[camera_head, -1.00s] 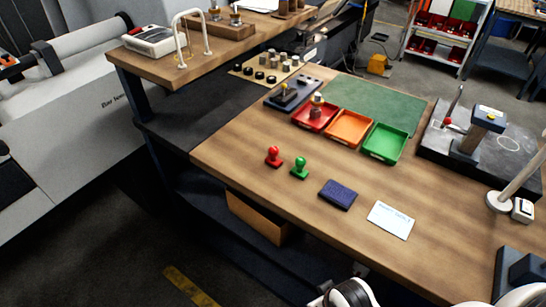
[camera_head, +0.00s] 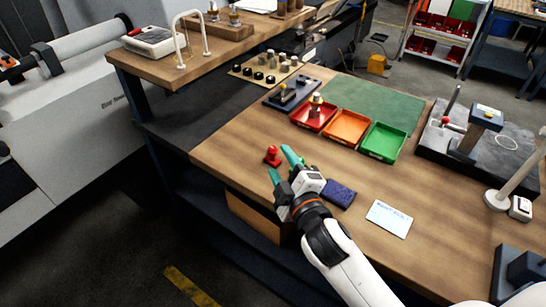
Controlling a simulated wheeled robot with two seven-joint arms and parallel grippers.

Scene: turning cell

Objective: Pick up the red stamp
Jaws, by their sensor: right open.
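The red stamp (camera_head: 272,155) stands upright on the wooden table, near its front left edge. My right gripper (camera_head: 282,164) reaches in from the lower right. Its teal fingers are apart, with nothing seen between them, and their tips are close to the red stamp on its near right side. I cannot tell whether they touch it. The green stamp is mostly hidden behind the gripper; only a bit of green (camera_head: 312,167) shows beside it. My left gripper is not in view.
A dark blue pad (camera_head: 340,194) lies right of the gripper, partly covered by it. A white card (camera_head: 389,219) lies further right. Red (camera_head: 313,116), orange (camera_head: 348,127) and green (camera_head: 383,142) trays stand behind. The table (camera_head: 232,145) left of the red stamp is clear.

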